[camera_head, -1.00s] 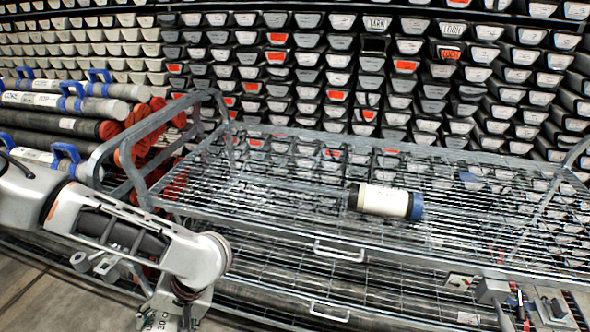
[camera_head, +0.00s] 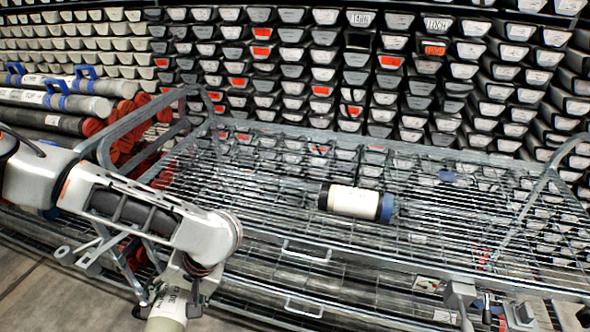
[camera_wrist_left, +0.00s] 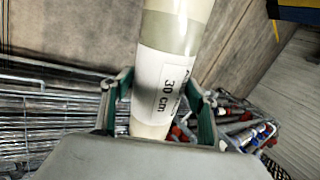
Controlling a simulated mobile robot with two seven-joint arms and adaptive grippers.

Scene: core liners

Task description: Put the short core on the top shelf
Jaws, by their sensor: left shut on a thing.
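My left gripper (camera_head: 180,295) is shut on a cream tube-shaped core (camera_head: 165,322) in the lower left of the head view. In the left wrist view this core (camera_wrist_left: 172,40) has a white label reading "30 cm", and the fingers (camera_wrist_left: 160,98) are on either side of it. The held core is low, in front of the cart's left end; its lower part is cut off by the frame edge. The cart's top wire shelf (camera_head: 270,215) carries another cream cylinder (camera_head: 352,202), lying down, with a dark left end and a dark and blue right end. My right gripper is not visible.
Long cores with blue clamps (camera_head: 60,102) and red-ended tubes (camera_head: 120,110) are stacked at the left. The cart's raised end rail (camera_head: 150,120) stands beside my left arm. Walls of core trays (camera_head: 300,75) rise behind. Much of the top shelf is bare.

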